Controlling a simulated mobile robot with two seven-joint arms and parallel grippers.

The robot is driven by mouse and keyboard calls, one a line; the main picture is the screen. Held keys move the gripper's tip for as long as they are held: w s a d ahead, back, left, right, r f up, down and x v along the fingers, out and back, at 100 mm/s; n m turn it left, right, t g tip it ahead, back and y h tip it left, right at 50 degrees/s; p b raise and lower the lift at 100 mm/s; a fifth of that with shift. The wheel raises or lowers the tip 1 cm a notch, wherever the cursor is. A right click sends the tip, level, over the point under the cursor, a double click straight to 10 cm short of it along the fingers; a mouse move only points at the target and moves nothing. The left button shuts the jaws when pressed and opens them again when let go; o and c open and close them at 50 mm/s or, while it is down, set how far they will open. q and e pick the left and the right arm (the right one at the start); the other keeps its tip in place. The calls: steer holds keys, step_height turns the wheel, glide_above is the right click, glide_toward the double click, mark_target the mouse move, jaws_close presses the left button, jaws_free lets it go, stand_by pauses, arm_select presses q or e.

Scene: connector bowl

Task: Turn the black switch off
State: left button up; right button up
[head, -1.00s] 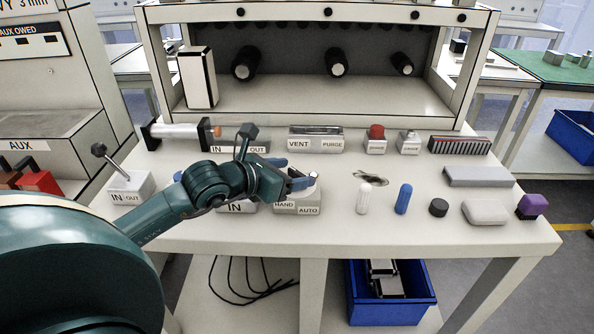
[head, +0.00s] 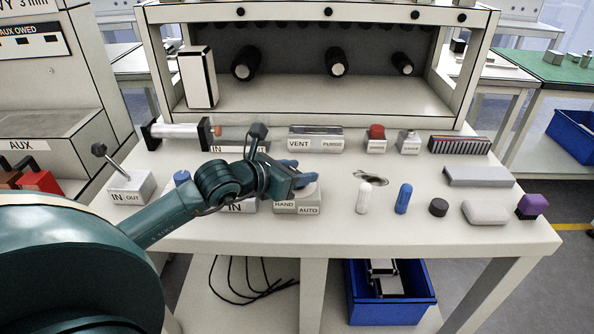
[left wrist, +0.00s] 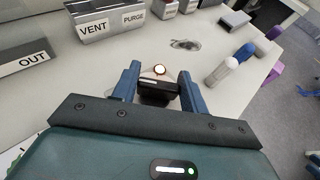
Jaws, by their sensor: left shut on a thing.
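The switch box marked HAND and AUTO (head: 297,208) sits on the bench near the middle front. My left gripper (head: 303,176) is over its top, and its blue fingers hide most of the switch in the head view. In the left wrist view, a black switch knob (left wrist: 158,93) is between the two fingers of my left gripper (left wrist: 158,84), which is shut on it. My right gripper is in neither view.
The VENT and PURGE box (head: 315,140) stands behind. A red-topped button box (head: 376,138) and a grey switch box (head: 408,142) are behind to the right. A lever box (head: 130,188) is at left.

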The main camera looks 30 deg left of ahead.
arm_select(q)
steer(key=shift+c, duration=0.8)
steer(key=shift+f+m+h+b, duration=0.1)
steer(key=shift+m+h+b, duration=0.4)
steer(key=shift+b, duration=0.1)
steer(key=shift+f+m+g+h+b, duration=0.1)
steer(key=shift+m+g+h+b, duration=0.3)
steer(key=shift+b, duration=0.3)
steer(key=shift+a+f+m+h+b, duration=0.1)
steer(key=shift+m+h+b, duration=0.6)
steer(key=shift+b, duration=0.4)
steer(key=m+g+h+b, duration=0.2)
steer(key=m+h+b, duration=0.1)
steer(key=b, duration=0.2)
steer(key=shift+r+m+g+h+b, duration=0.35)
steer(key=shift+m+g+h+b, duration=0.3)
steer(key=shift+m+g+h, duration=0.35)
steer(key=shift+m+g, duration=0.3)
steer(key=shift+g, duration=0.2)
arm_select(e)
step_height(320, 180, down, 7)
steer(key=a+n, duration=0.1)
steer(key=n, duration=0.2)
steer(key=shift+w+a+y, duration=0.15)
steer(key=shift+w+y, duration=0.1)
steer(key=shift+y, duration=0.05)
